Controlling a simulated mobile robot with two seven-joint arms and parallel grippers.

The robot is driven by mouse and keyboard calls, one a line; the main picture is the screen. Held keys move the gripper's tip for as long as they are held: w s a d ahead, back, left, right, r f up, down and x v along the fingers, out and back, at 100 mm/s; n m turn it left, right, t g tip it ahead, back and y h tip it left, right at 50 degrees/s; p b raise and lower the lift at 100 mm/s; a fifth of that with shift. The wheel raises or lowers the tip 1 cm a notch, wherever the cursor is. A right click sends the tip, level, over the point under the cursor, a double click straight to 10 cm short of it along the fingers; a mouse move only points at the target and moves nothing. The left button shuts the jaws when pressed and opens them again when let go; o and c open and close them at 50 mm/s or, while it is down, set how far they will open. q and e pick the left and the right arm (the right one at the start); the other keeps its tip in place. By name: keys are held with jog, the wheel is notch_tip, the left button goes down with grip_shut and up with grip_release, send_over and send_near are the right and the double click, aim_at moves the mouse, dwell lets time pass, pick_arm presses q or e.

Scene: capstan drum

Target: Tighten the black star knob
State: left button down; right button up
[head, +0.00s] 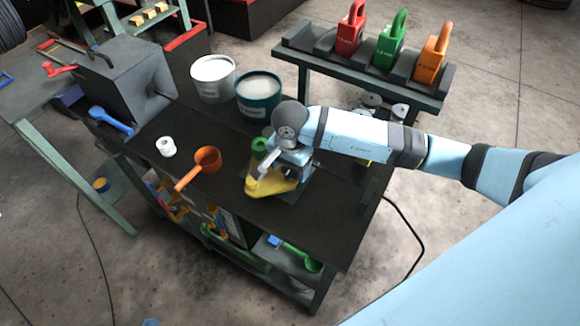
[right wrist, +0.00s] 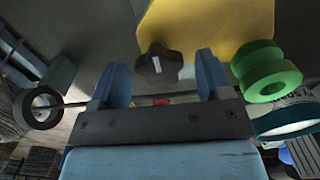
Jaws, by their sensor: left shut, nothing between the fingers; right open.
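The black star knob (right wrist: 158,65) shows in the right wrist view, with a small white mark on it, in front of a yellow part (right wrist: 215,25). In the head view the knob cannot be made out behind my right arm, while the yellow part (head: 270,184) shows on the bench. My right gripper (right wrist: 163,76) is open, with its two blue fingers apart on either side of the knob and gaps on both sides. In the head view the right gripper (head: 268,160) points down at the yellow part.
A green spool (right wrist: 266,72) sits close to the right finger in the wrist view. On the dark bench (head: 225,215) are an orange ladle (head: 207,160), a white roll (head: 166,147) and two buckets (head: 258,95). Red, green and orange padlock-shaped weights (head: 392,45) stand on a rack behind.

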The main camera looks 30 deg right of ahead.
pick_arm(q)
jog(key=shift+s, duration=0.15)
pick_arm(e)
jog(key=shift+c, duration=0.2)
jog(key=c, duration=0.7)
jog(key=shift+c, duration=0.9)
pick_arm(q)
jog(key=shift+s+d+f, duration=0.15)
jog(key=shift+s+f, duration=0.1)
jog(key=shift+s, duration=0.1)
